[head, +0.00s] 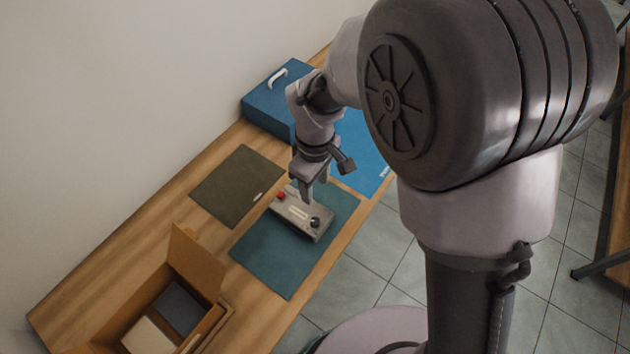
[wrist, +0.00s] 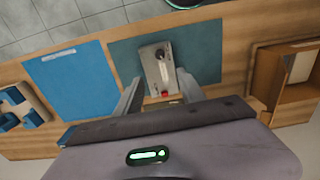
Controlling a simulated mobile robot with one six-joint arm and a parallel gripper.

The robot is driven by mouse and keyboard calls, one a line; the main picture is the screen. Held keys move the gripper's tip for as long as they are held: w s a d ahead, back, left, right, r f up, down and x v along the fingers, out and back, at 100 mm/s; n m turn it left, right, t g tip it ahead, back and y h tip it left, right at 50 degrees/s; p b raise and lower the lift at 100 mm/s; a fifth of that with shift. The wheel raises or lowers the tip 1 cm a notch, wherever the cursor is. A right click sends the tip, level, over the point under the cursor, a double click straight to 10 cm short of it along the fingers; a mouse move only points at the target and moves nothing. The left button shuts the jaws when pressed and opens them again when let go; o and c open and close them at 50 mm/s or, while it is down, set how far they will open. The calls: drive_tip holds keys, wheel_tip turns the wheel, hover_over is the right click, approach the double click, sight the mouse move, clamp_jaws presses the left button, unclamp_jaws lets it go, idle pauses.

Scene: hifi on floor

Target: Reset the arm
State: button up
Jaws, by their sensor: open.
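My gripper (head: 314,188) hangs over the wooden table, above a grey box with a red button and a black knob (head: 300,216). In the wrist view its two fingers (wrist: 152,92) are spread apart, with nothing held between them. The grey box (wrist: 160,72) shows between and beyond the fingers, lying on a teal mat (head: 273,257). From these views I cannot tell how high the fingertips are above the box.
A dark olive mat (head: 236,186) and a blue mat (head: 362,150) lie on the table (head: 105,238). A blue box with a white handle (head: 262,102) stands at the far end. An open cardboard box (head: 195,262) stands at the near end. A wall borders the left.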

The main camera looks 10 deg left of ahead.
drive_tip(key=s+d+r+m+t+y+b, duration=0.1)
drive_tip(key=s+d+r+m+t+b, duration=0.1)
drive_tip(key=d+r+m+b, duration=0.35)
drive_tip(key=s+d+r+m+t+y+b, duration=0.1)
drive_tip(key=s+d+r+m+b, duration=0.2)
drive_tip(key=d+m, duration=0.45)
drive_tip(key=s+d+m+t+b, duration=0.2)
drive_tip(key=s+d+m+b, duration=0.1)
drive_tip(key=s+d+m, duration=0.2)
drive_tip(key=shift+s+d+t, duration=0.4)
drive_tip(key=shift+s+d, duration=0.45)
drive_tip(key=shift+s, duration=0.3)
